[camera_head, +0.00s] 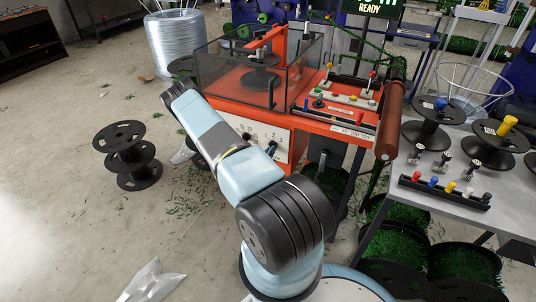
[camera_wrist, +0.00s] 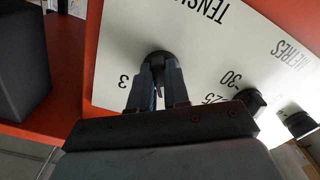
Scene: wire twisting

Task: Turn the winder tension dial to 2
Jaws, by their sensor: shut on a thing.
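The tension dial (camera_wrist: 157,56) is a round black knob on the white panel (camera_wrist: 205,62) of the orange winder. My gripper (camera_wrist: 157,76) is shut on it in the wrist view, with one dark finger on each side. A printed 3 is on the panel left of the dial, and part of the word TENSION is above right.
Two more black knobs, the nearer (camera_wrist: 252,101) by the 25 and 30 marks and the farther (camera_wrist: 298,124), are right of my gripper. A black spool stack (camera_head: 125,155) stands on the floor at left. A grey table (camera_head: 440,205) with spools is at right.

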